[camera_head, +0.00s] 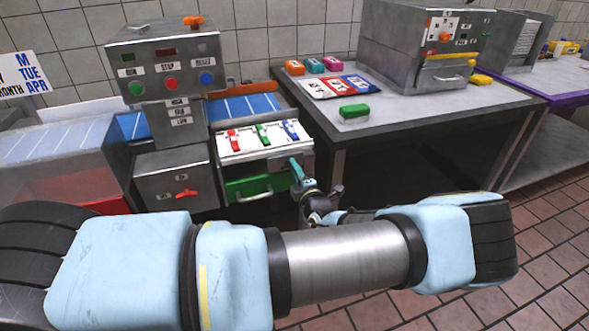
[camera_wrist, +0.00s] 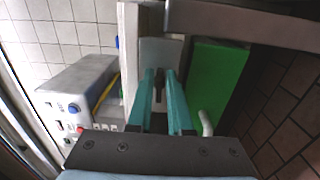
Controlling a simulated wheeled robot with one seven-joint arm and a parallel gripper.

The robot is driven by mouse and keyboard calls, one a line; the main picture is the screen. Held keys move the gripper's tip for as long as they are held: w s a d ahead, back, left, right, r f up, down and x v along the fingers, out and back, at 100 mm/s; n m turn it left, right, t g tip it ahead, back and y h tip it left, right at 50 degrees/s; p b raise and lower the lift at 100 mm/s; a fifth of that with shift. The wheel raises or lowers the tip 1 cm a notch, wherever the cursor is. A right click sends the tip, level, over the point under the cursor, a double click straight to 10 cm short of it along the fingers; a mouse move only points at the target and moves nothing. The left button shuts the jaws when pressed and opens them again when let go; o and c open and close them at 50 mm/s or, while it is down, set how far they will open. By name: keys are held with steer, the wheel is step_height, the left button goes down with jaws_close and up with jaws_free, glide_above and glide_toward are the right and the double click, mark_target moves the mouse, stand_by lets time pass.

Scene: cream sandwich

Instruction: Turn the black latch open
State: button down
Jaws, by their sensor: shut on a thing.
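The black latch (camera_wrist: 159,82) shows in the wrist view as a small dark piece on a grey plate (camera_wrist: 157,52). The two teal fingers of my gripper (camera_wrist: 160,76) stand on either side of it and are shut on it. In the head view, my gripper (camera_head: 296,167) reaches the right end of the machine's front, beside the green drawer front (camera_head: 250,187). The latch is hidden there behind the fingers, and its exact turn is hard to tell.
Above the green drawer, a white tray (camera_head: 251,154) bears red, green and blue levers. A control box (camera_head: 165,70) with buttons stands left. A metal table (camera_head: 400,115) with packets and a green block stands right. Tiled floor is open at the lower right.

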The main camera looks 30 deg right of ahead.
steer(key=shift+f, duration=0.1)
stand_by(0.3)
steer(key=c, duration=0.9)
jaws_free()
steer(key=shift+o, duration=0.2)
steer(key=shift+s, duration=0.15)
steer(key=s+a+b, duration=0.1)
steer(key=s+b, duration=0.2)
steer(key=s, duration=0.7)
steer(key=shift+s+a, duration=0.15)
steer(key=shift+s, duration=0.1)
